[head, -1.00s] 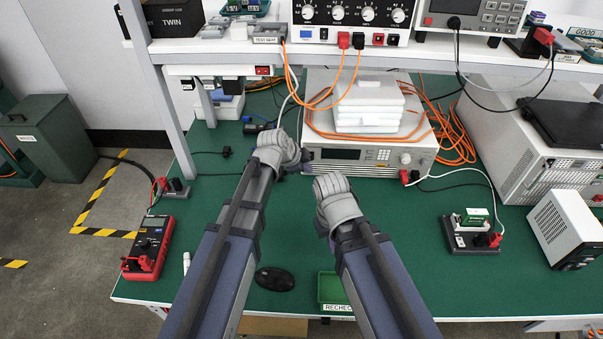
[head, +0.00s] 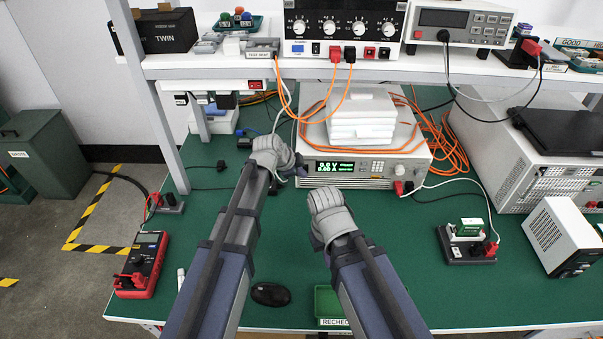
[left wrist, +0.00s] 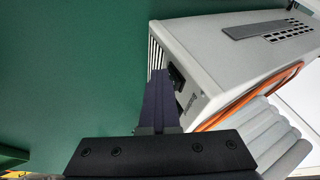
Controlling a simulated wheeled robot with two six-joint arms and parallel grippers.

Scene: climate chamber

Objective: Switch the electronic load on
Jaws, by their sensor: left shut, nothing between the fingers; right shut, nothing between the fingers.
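The electronic load (head: 365,182) is a light grey bench unit on the green table, under the shelf. Its display (head: 330,167) is lit with green digits, reading about 0.0 V and 0.00 A. My left gripper (head: 298,171) is shut and empty at the left end of the load's front panel. In the left wrist view, the closed fingers (left wrist: 160,98) are close beside a black rocker switch (left wrist: 177,77) on the load's front; whether they touch it I cannot tell. My right gripper (head: 326,196) is shut and empty, in front of the load and lower; its fingertips are mostly hidden.
White blocks (head: 362,128) and orange cables (head: 440,145) lie on and beside the load. A red multimeter (head: 142,265), a black mouse (head: 271,294) and a green tray (head: 330,305) are nearer. A battery holder (head: 466,245) stands right. The shelf edge (head: 300,68) overhangs the back.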

